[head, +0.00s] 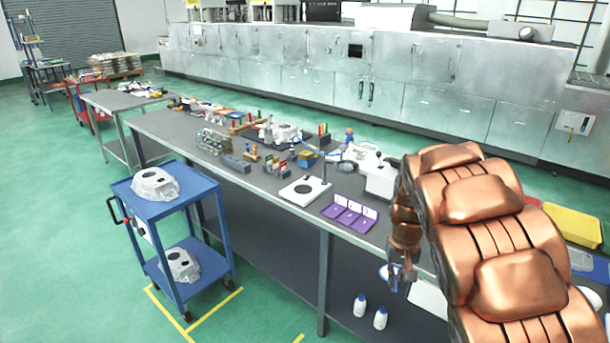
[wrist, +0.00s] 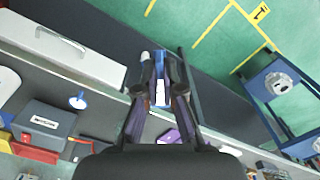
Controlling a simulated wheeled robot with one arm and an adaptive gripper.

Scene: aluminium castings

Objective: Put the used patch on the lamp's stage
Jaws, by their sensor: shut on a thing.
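My gripper (head: 401,282) is at the front edge of the bench in the head view, beside my copper-coloured arm. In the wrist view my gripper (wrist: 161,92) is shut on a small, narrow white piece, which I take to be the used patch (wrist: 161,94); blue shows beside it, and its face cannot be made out. The lamp's stage (head: 292,195) looks to be the white plate with a black disc and a thin post, on the bench left of my gripper and apart from it.
A purple tray (head: 341,217) with white-marked pockets lies between the stage and my gripper. Two white bottles (head: 360,306) stand below the bench edge. A blue cart (head: 211,197) with castings stands at left. A grey case (wrist: 43,124) and a white drawer (wrist: 70,58) show in the wrist view.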

